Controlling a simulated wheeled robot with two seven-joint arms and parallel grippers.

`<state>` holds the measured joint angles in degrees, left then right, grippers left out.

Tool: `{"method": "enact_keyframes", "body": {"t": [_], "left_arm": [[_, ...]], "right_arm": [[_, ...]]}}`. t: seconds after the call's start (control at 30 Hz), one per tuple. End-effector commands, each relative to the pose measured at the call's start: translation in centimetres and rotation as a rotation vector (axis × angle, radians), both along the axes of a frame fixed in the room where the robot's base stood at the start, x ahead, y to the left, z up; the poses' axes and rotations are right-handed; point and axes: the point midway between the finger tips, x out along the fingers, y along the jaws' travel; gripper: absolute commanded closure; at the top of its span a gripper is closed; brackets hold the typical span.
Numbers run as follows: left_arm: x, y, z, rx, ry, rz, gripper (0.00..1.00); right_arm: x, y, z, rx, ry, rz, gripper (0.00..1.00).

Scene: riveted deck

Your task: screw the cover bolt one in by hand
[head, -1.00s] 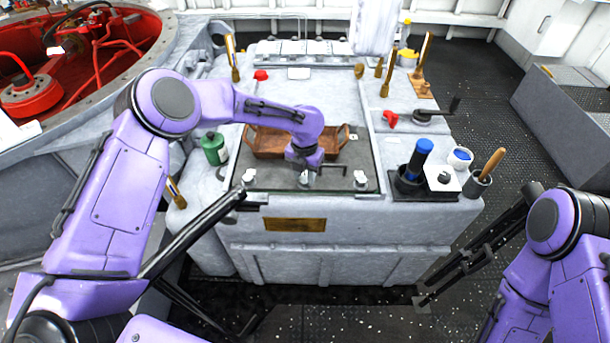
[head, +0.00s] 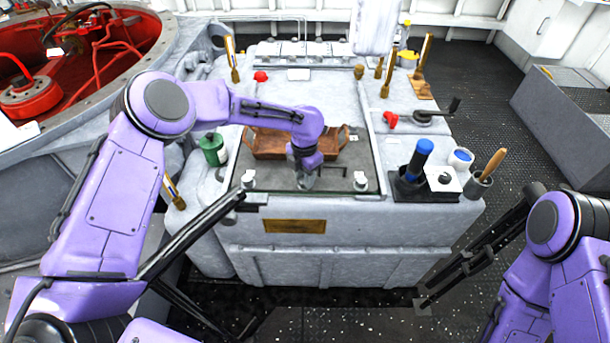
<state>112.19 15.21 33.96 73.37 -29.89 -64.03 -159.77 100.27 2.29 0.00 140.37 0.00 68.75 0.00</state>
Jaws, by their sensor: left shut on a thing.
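My left gripper (head: 306,179) points down at the front middle of the grey machine's dark top plate (head: 335,185). It is shut on a small pale piece, which looks like the cover bolt; the fingers mostly hide it. I cannot tell how deep the bolt sits. One similar pale bolt head (head: 249,178) stands at the plate's front left corner and another (head: 361,180) at the front right.
A brown tray with handles (head: 270,147) lies just behind my left gripper. A green container (head: 213,149) stands to the left. A blue-handled tool (head: 422,152), a white block (head: 444,178) and a cup with a wooden handle (head: 480,182) stand right. A red knob (head: 390,120) is behind them.

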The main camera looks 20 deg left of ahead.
Motion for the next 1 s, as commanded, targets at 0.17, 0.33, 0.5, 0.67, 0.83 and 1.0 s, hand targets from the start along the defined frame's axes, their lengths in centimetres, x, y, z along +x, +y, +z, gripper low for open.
{"method": "enact_keyframes", "body": {"t": [0.17,0.33,0.5,0.67,0.83,1.0], "left_arm": [[0.4,0.1,0.5,0.001,-0.011,0.002,0.97],[0.3,0.1,0.3,0.001,-0.008,0.002,0.41],[0.2,0.0,0.2,0.001,-0.004,0.001,0.41],[0.2,0.0,1.3,0.001,-0.005,0.001,0.41],[0.2,0.1,5.2,-0.001,-0.009,0.002,0.41],[0.2,0.1,8.9,0.001,-0.009,0.002,0.41]], "right_arm": [[0.0,0.0,0.1,0.000,0.000,0.000,0.62],[0.0,0.0,0.1,0.000,0.000,0.000,0.62],[0.0,0.0,0.0,0.000,0.000,0.000,0.62],[0.0,0.0,-0.2,0.000,0.000,0.000,0.62],[0.0,0.0,-0.8,0.000,0.000,0.000,0.62],[0.0,0.0,-1.1,0.000,0.000,0.000,0.62]]}}
